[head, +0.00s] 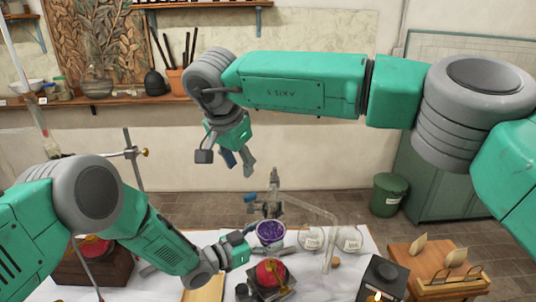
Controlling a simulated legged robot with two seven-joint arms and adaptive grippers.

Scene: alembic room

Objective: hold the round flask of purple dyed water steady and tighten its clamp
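The round flask of purple dyed water (270,233) stands near the middle of the white table, above and behind a red round piece on a dark base. A metal clamp (268,203) with a blue knob is on the upright just above and behind the flask. My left gripper (244,247) is low, close against the flask's left side. Its fingers are small and partly overlapped, so I cannot tell whether they touch or grip the glass. My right gripper (228,160) hangs fingers-down in the air, above and left of the clamp, open and empty.
The red round piece on a dark base (270,275) sits in front of the flask. Glass tubing (328,238) and clear labelled flasks (311,239) stand to the right. A black box (382,280) and a wooden rack (440,272) are at front right. Another stand (131,160) rises at left.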

